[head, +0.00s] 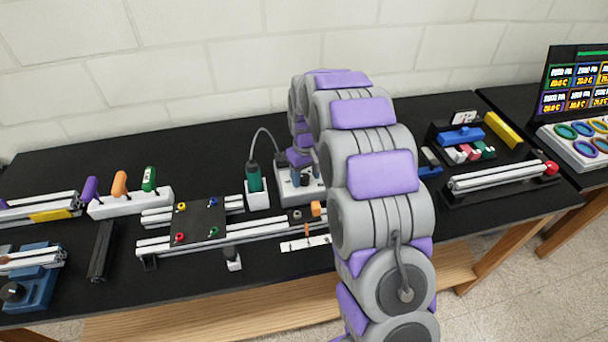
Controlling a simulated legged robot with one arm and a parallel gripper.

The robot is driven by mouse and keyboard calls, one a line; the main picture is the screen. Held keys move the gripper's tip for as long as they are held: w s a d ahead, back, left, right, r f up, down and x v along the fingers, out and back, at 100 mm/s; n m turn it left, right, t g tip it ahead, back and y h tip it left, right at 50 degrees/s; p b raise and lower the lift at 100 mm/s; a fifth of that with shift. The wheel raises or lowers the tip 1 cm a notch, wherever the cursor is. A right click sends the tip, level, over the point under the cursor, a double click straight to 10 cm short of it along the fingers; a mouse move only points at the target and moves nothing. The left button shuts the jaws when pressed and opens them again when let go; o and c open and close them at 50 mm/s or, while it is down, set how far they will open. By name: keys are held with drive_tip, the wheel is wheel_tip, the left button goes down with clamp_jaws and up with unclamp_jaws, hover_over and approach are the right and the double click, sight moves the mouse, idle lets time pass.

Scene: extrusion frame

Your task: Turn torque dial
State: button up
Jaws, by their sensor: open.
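A white box (285,193) stands at the middle of the black table, mostly behind my arm. I cannot tell whether the fingers touch anything.
An extrusion frame with a dark plate (200,222) lies in front of the box and to the left. An orange block (316,208) sits close in front of my gripper. Coloured-handled tools (120,184) stand in a white rack at left. A parts tray (470,150) is at right.

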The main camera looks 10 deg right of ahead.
drive_tip(key=shift+d, duration=0.2)
drive_tip(key=shift+c, duration=1)
drive_tip(key=shift+a, duration=0.8)
drive_tip(key=c, duration=0.5)
drive_tip(key=shift+d, duration=0.25)
drive_tip(key=c, duration=0.3)
drive_tip(key=shift+s+m+p, duration=0.1)
drive_tip(key=shift+m+p, duration=0.2)
drive_tip(key=shift+p, duration=0.05)
drive_tip(key=shift+c, duration=0.2)
drive_tip(key=m+p, duration=0.2)
drive_tip(key=shift+r+m, duration=0.1)
drive_tip(key=shift+m, duration=0.2)
drive_tip(key=shift+d+m+p, duration=0.1)
drive_tip(key=shift+m+p, duration=1.3)
drive_tip(key=shift+m, duration=0.4)
